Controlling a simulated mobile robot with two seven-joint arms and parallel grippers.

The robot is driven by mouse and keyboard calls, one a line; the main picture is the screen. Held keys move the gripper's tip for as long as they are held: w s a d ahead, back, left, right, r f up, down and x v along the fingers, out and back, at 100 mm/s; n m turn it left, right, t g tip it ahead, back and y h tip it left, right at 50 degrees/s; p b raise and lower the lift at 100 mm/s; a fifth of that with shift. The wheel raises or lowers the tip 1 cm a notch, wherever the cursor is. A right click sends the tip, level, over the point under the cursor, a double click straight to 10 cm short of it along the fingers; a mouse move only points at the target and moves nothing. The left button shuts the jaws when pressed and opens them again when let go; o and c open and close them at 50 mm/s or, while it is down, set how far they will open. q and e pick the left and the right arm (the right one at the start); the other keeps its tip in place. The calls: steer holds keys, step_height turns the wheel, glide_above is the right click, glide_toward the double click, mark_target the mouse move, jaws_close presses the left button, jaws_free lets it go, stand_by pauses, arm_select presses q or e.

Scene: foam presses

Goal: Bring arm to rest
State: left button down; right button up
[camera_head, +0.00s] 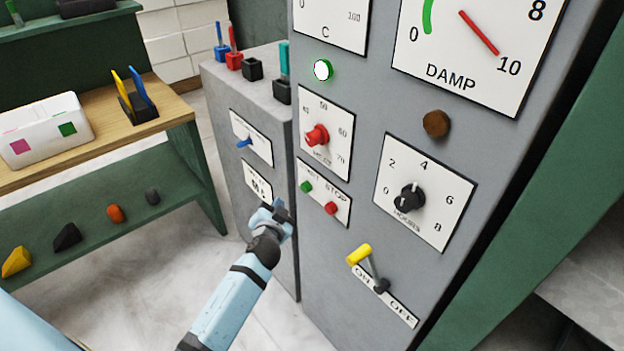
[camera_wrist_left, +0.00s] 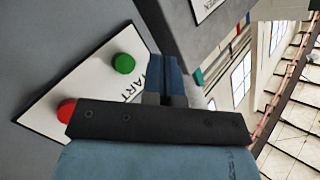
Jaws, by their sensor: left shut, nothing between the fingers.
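My left gripper (camera_head: 278,208) is in front of the grey press cabinet in the head view, below and left of the START/STOP plate. Its fingers are shut with nothing between them. In the left wrist view the shut fingers (camera_wrist_left: 166,80) point past the plate, just right of the green button (camera_wrist_left: 123,64). The red button (camera_wrist_left: 67,110) is partly hidden behind the gripper body. In the head view the green button (camera_head: 306,187) and red button (camera_head: 331,208) are both uncovered. My right gripper is in neither view.
The grey cabinet (camera_head: 345,262) carries a red knob (camera_head: 317,135), a black hours knob (camera_head: 409,198) and a yellow-handled lever (camera_head: 359,254). A lower grey cabinet (camera_head: 222,88) stands behind it. A workbench (camera_head: 178,113) with a white box (camera_head: 45,128) is at left. Open floor lies between.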

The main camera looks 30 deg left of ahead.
arm_select(q)
steer(key=s+d+g+h+p, duration=0.2)
steer(key=s+d+h+p, duration=0.2)
steer(key=s+d, duration=0.4)
steer(key=s+d+f+g+h+p, duration=0.1)
steer(key=s+d+g+h+p, duration=0.1)
steer(key=s+d+h+p, duration=0.3)
steer(key=s+d+p, duration=0.1)
steer(key=s+d, duration=0.3)
steer(key=s, duration=0.7)
steer(key=shift+s+d+f+h, duration=0.15)
steer(key=shift+s+f+h, duration=0.15)
steer(key=shift+s, duration=0.1)
